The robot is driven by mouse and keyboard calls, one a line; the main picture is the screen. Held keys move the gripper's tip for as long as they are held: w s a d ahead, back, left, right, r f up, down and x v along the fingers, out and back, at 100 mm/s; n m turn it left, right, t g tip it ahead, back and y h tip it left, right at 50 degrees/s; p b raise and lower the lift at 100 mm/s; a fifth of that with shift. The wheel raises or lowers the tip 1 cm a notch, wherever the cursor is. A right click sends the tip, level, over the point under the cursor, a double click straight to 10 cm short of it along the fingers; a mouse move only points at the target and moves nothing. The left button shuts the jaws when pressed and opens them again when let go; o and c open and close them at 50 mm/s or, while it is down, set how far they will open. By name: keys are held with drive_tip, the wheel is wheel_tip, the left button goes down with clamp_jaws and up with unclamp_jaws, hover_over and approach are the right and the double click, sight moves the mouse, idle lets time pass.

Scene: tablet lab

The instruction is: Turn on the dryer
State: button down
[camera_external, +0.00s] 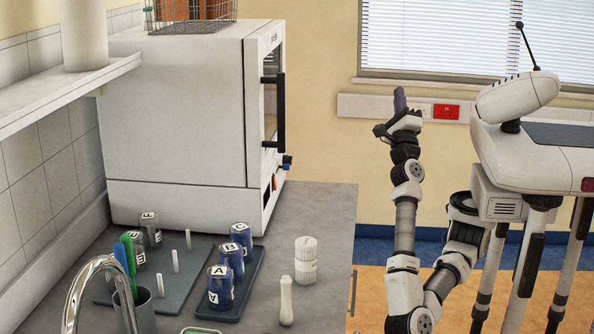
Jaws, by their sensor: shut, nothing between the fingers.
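The dryer (175,105) is a large white box on the counter at the left. Its front faces right, with a window and a long black vertical handle (281,112), and its door looks closed. A small red switch (274,182) shows on the lower front panel, and a dark blue knob-like part (287,162) sticks out just above it. I cannot tell the switch's position. My gripper (400,99) is raised in the air to the right of the dryer, clear of it and pointing up. It is shut and empty.
A wire basket (190,14) sits on the dryer. Space between dryer and arm is clear.

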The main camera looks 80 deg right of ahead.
drive_tip(key=w+d+f+n+t+y+b, duration=0.1)
drive_tip(key=w+d+f+n+t+y, duration=0.25)
drive_tip(key=w+f, duration=0.35)
drive_tip(key=w+d+f+n+t+y+b, duration=0.1)
drive_tip(key=w+d+f+n+t+y, duration=0.35)
drive_tip(key=f, duration=0.45)
drive_tip(key=w+a+f+n+y, duration=0.2)
drive_tip(key=w+f+y, duration=0.1)
drive_tip(key=f, duration=0.4)
drive_tip(key=w+a+f+n+y, duration=0.2)
drive_tip(key=w+a+f+y, duration=0.1)
drive_tip(key=w+f, duration=0.2)
drive_tip(key=shift+a+f+n+y, duration=0.3)
drive_tip(key=shift+f+y, duration=0.1)
drive_tip(key=shift+f, duration=0.45)
drive_tip(key=shift+w+r, duration=0.15)
